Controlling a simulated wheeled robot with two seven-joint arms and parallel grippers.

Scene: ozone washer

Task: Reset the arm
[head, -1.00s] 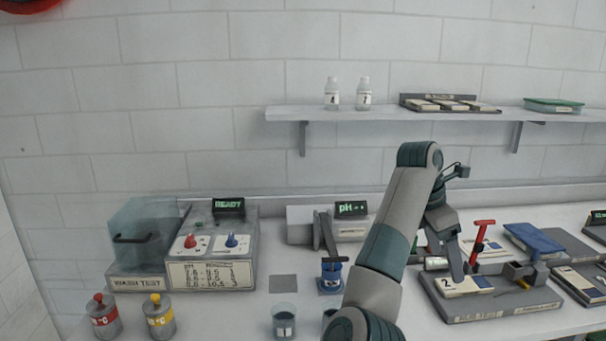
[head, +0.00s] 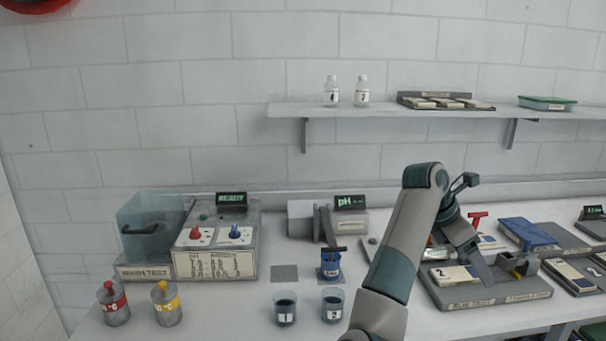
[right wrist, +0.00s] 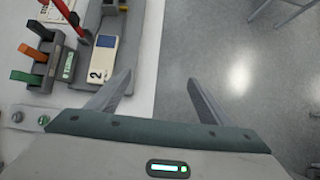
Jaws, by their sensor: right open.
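My right arm (head: 400,245) rises from the bottom of the head view and bends down at its elbow. Its gripper (head: 474,258) hangs over the grey tray (head: 490,295) that holds a white card marked 2 (head: 452,275). In the right wrist view the gripper (right wrist: 160,77) is open, its two fingers wide apart. Nothing is between them but the table edge and the floor below. The card marked 2 also shows there (right wrist: 103,60), to the left of the fingers and apart from them. My left gripper is not in view.
Beakers 1 (head: 285,310) and 2 (head: 332,306) stand at the front, left of my arm. A blue holder (head: 331,264), a pH meter (head: 340,222) and a washer box (head: 215,240) stand behind. A wall shelf (head: 380,111) is above. Floor (right wrist: 240,60) is open beyond the table edge.

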